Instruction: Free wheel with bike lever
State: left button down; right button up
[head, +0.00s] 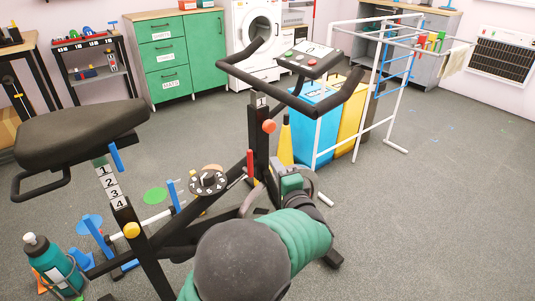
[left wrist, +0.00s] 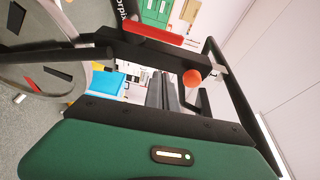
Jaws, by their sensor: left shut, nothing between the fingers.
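The exercise bike stands in front of me. Its red lever (head: 250,166) sits upright on the black post, below an orange knob (head: 269,126). In the left wrist view the red lever (left wrist: 152,33) lies across the top and the orange knob (left wrist: 192,80) is at centre right. The grey wheel (left wrist: 42,78) is at the left there; in the head view my arm hides most of that area. My left gripper (left wrist: 167,92) is shut and empty, near the post. I cannot tell whether it touches the bike. My right gripper is not in view.
The seat (head: 80,130), handlebar (head: 300,100) and dial (head: 208,182) surround the working space. A bottle (head: 50,263) is at lower left. Blue and yellow bins (head: 316,110) and a drying rack (head: 370,90) stand behind. The floor at right is clear.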

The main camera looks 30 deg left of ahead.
pick_arm(q)
jog(key=p+v, duration=0.1)
jog(key=v, duration=0.3)
jog(key=shift+s+d, duration=0.15)
jog(key=shift+d, duration=0.2)
